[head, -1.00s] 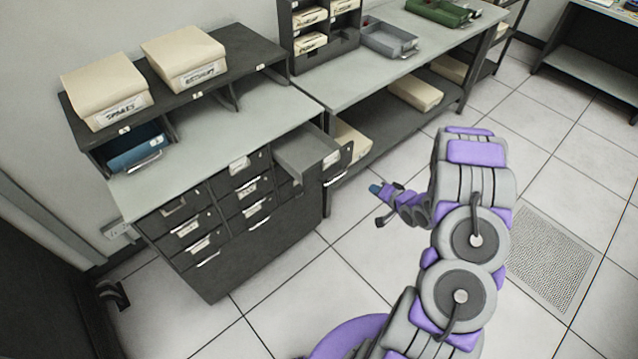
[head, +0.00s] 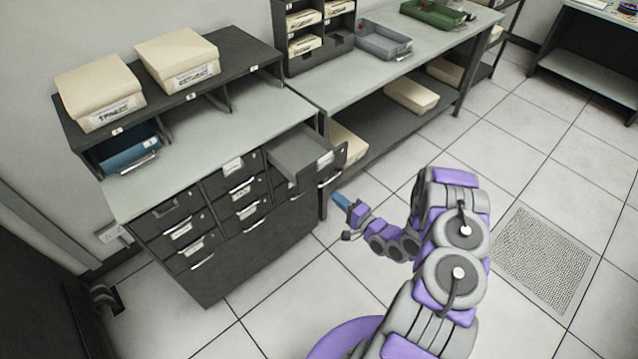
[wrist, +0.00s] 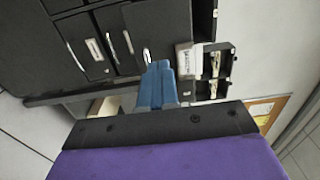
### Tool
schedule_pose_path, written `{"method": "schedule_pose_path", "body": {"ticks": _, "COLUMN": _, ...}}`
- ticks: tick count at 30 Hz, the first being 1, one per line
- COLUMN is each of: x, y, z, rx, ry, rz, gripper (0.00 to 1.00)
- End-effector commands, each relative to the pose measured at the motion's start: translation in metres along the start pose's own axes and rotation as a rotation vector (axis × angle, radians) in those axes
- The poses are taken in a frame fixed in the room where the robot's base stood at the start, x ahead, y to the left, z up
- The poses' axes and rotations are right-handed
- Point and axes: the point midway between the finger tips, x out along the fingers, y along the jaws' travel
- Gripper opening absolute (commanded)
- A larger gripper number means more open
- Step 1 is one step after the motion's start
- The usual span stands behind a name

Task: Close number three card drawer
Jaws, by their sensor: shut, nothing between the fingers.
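The dark cabinet (head: 240,258) has rows of drawers with white labels and metal handles. One drawer (head: 300,150), at the top of its right column, is pulled out; its grey inside shows and its front faces the lower right. The number on it is too small to read. My gripper (head: 341,201) is shut and empty, its blue fingertips just below and in front of the open drawer's front, with no clear contact visible. In the wrist view the blue fingers (wrist: 157,85) point toward the cabinet's dark drawer fronts (wrist: 88,42).
A grey-topped bench (head: 385,80) with trays and boxes stands right of the cabinet. Tiled floor (head: 545,140) is open to the right.

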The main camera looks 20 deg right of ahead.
Motion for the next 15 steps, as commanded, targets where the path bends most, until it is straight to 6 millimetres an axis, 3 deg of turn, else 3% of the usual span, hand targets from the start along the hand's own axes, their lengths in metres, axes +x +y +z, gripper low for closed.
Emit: {"method": "schedule_pose_path", "body": {"ticks": 15, "x": 0.085, "y": 0.002, "z": 0.001, "rx": 0.000, "ry": 0.000, "rz": 0.000, "gripper": 0.00}}
